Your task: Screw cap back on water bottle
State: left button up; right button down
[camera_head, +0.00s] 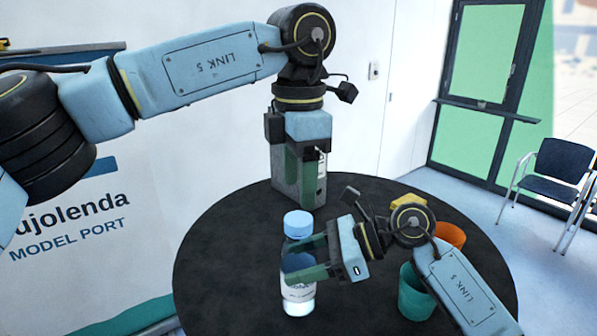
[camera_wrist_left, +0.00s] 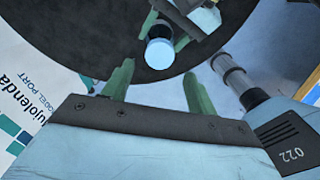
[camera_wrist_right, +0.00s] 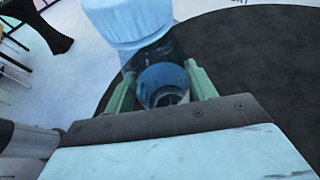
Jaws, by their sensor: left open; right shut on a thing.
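The clear water bottle (camera_head: 298,296) stands upright on the round dark table, with a light blue cap (camera_head: 299,224) sitting on its top. I cannot tell how tightly the cap is seated. My right gripper (camera_head: 290,262) is shut around the bottle's body from the right, below the cap. The bottle (camera_wrist_right: 162,84) also shows between its fingers in the right wrist view. My left gripper (camera_head: 307,188) points down, open and empty, above and behind the bottle in the head view. In the left wrist view the cap (camera_wrist_left: 159,53) lies beyond its fingertips, apart from them.
A teal cup (camera_head: 415,298) and an orange cup (camera_head: 450,235) stand on the table (camera_head: 225,265) at the right, partly behind my right arm. The table's left side is clear. A chair (camera_head: 565,175) stands farther right.

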aim_at(298, 218)
pick_arm(q)
notch_tip(298, 218, up, 2)
jog(key=n, duration=0.3)
jog(key=shift+f, duration=0.1)
jog(key=shift+f, duration=3.9)
jog(key=shift+c, duration=0.5)
jog(key=c, duration=0.9)
jog(key=o, duration=1.2)
jog(key=shift+c, duration=0.2)
